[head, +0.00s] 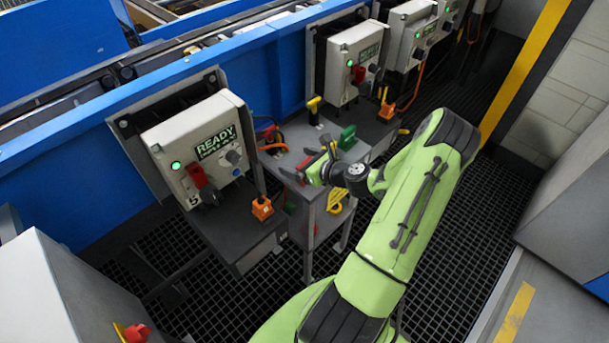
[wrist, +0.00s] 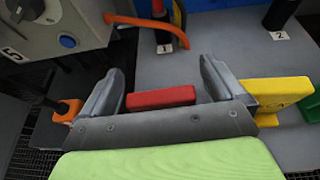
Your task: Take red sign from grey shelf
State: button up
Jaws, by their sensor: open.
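The red sign (wrist: 160,97) shows in the wrist view as a flat red bar over the grey shelf (wrist: 205,45). It lies between the two fingers of my gripper (wrist: 162,72), with a gap on each side. The gripper is open and holds nothing. Its body hides the sign's lower part. In the head view, my gripper (head: 303,172) is over the near part of the grey shelf (head: 297,137), and the red sign cannot be told clearly there.
A yellow sign (wrist: 277,92) is close to the right finger. A green piece (head: 347,137) stands on the shelf. An orange curved handle (wrist: 155,23) lies behind. A control box (head: 200,145) reading READY stands left, with an orange tag (head: 262,208) below.

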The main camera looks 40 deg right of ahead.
jog(key=shift+r, duration=0.1)
jog(key=shift+c, duration=0.3)
jog(key=c, duration=1.1)
jog(key=shift+o, duration=0.2)
